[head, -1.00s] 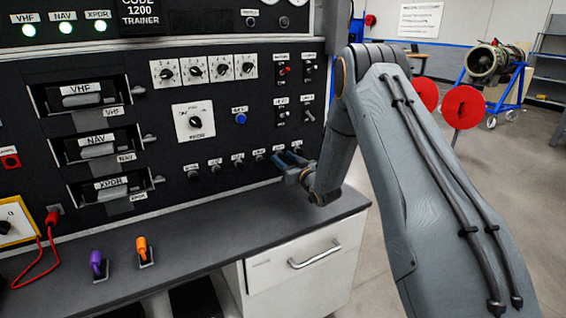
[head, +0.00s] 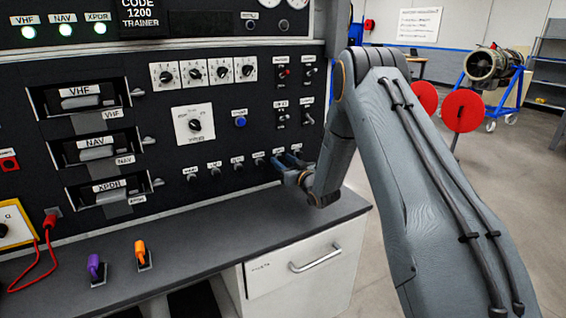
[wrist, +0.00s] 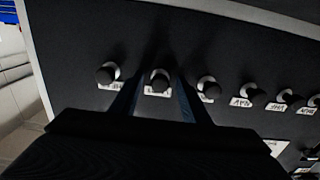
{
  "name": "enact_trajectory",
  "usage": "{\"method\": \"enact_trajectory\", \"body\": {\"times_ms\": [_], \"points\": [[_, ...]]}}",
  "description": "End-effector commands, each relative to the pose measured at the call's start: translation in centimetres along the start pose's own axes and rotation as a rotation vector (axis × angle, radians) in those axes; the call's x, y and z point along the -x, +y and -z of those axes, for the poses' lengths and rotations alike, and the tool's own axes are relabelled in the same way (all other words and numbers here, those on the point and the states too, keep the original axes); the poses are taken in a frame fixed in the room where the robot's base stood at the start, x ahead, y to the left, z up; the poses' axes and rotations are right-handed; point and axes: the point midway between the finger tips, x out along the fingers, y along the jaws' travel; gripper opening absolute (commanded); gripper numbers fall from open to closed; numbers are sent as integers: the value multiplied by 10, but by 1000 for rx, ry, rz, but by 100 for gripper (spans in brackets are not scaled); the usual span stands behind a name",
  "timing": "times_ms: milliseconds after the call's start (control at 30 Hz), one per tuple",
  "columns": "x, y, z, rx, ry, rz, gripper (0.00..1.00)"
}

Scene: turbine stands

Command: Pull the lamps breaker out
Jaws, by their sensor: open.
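A row of small dark breaker knobs runs along the lower part of the black panel (head: 150,190). In the wrist view one knob (wrist: 158,77) stands between my open fingers, with a white label partly hidden below it. I cannot read that label, so I cannot tell from it whether this is the lamps breaker. My gripper (head: 284,161) is open at the right end of the row in the head view; its two fingers also show in the wrist view (wrist: 158,97), pointing at the panel on either side of the knob. Whether they touch the knob is unclear.
Neighbouring knobs stand close on both sides, one to the left (wrist: 107,73) and one to the right (wrist: 208,88) in the wrist view. A grey counter (head: 190,230) juts out below the panel, carrying a purple lever (head: 95,267) and an orange lever (head: 141,252).

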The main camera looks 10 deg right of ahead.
Motion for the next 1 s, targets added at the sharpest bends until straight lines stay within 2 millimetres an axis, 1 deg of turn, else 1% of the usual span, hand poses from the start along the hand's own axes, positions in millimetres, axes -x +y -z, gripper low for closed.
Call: {"method": "enact_trajectory", "body": {"times_ms": [67,300,567,967,1000], "points": [[0,0,0,0,0,0,40],[0,0,0,0,0,0,0],[1,0,0,0,-1,0,0],[12,0,-1,0,-2,-1,0],[11,0,-1,0,-2,0,28]]}}
